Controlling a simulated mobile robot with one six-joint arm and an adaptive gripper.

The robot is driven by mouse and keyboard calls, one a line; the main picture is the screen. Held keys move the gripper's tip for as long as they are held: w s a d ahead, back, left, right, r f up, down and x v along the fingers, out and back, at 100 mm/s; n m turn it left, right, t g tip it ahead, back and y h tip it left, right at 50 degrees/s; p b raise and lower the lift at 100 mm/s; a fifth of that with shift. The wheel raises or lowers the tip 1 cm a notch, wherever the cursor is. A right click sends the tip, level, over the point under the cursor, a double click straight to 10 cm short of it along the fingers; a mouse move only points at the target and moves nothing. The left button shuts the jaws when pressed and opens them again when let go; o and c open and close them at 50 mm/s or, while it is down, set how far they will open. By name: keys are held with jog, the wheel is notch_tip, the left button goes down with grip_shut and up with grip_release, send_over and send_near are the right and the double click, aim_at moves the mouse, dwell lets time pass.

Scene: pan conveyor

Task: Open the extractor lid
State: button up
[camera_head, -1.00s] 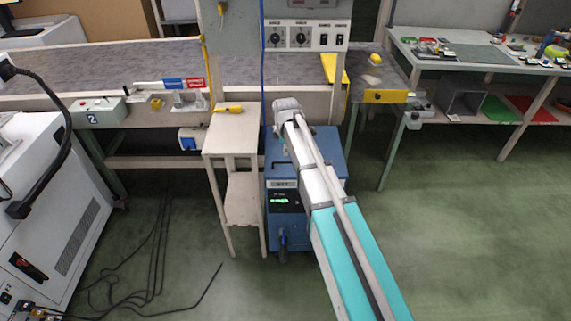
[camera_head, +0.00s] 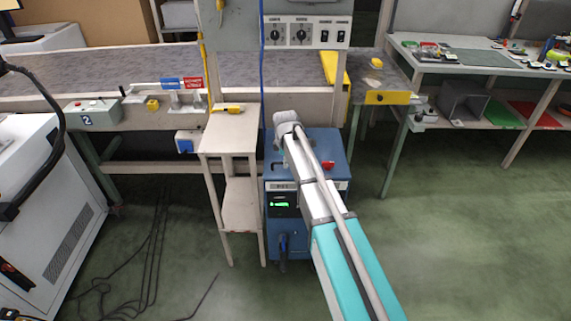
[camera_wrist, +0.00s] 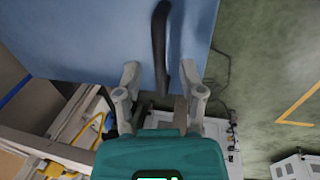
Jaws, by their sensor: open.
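My gripper (camera_wrist: 161,78) is open, with one finger on either side of the handle's line. I cannot tell whether the fingers touch it.
A small beige stand (camera_head: 233,135) with a yellow item on top is close left of the extractor. A long conveyor bench (camera_head: 120,62) and a control panel (camera_head: 305,33) are behind. A blue cable hangs nearby. Cables lie on the floor at left; the green floor at right is clear.

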jog(key=shift+f, duration=0.2)
grip_shut()
dwell(0.3)
